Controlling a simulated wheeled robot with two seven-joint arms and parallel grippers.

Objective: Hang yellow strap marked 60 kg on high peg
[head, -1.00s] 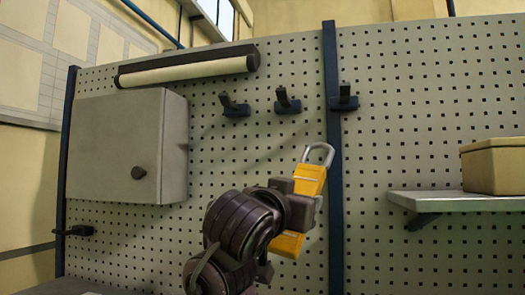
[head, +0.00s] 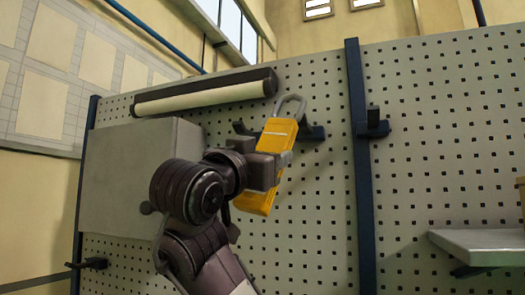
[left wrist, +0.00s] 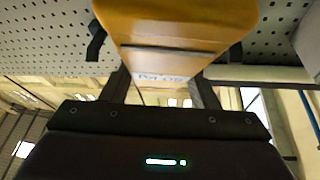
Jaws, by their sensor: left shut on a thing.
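A yellow strap (head: 257,203) with a grey metal loop (head: 290,106) at its top hangs slightly tilted in my left gripper (head: 268,169). My left gripper is shut on its middle, and the strap also fills the top of the left wrist view (left wrist: 180,22). Another peg (head: 240,129) is partly hidden left of the strap. A third peg (head: 373,126) sits on the blue post, clear of the strap. My right gripper is not in view.
A perforated grey board (head: 440,130) carries the pegs. A grey cabinet (head: 125,185) is behind my left arm, and a roll (head: 205,93) is above. A grey shelf (head: 485,245) juts out at lower right. A low peg (head: 90,263) is at left.

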